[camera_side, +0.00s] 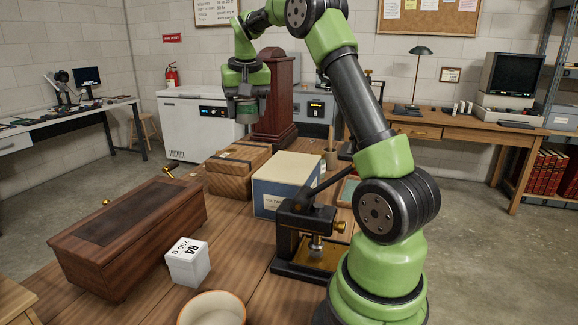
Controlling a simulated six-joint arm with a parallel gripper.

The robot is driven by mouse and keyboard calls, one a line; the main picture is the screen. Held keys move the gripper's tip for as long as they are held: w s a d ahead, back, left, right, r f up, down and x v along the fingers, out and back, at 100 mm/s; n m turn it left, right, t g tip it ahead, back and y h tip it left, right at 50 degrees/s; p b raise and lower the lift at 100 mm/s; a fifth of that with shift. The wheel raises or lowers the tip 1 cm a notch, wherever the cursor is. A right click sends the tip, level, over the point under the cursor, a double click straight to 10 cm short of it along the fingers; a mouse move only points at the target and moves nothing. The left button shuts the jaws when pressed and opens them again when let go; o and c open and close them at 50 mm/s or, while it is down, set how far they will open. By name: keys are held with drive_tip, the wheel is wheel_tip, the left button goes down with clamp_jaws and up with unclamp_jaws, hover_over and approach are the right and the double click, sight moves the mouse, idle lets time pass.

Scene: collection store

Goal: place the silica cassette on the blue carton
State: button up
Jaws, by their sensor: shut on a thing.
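My gripper (246,108) is high over the table, in front of the dark red wooden case. It is shut on a small, dull green thing that looks like the silica cassette (246,117); its details are too small to read, and the dark fingers hide part of it. The blue carton (282,196) has a pale top and a white label, and stands on the table below and to the right of my gripper. The held thing is well above the carton and apart from it. The carton's top looks bare; the black press hides its lower right part.
A woven brown box (237,169) stands left of the carton, and the dark red case (276,100) behind. A black press (312,235) is in front. A long wooden chest (130,235), a white box (187,262) and a bowl (212,308) are nearer.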

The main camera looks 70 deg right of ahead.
sight(286, 167)
drive_tip(key=s+d+m+g, duration=0.1)
drive_tip(key=s+d+m, duration=0.35)
drive_tip(key=d, duration=0.65)
drive_tip(key=shift+h, duration=0.3)
drive_tip(key=f, duration=1)
drive_tip(key=s+f, duration=0.1)
drive_tip(key=f, duration=0.4)
drive_tip(key=shift+a+f, duration=0.1)
drive_tip(key=shift+f, duration=0.05)
drive_tip(key=shift+f, duration=0.15)
drive_tip(key=o, duration=0.9)
drive_tip(key=shift+o, duration=0.2)
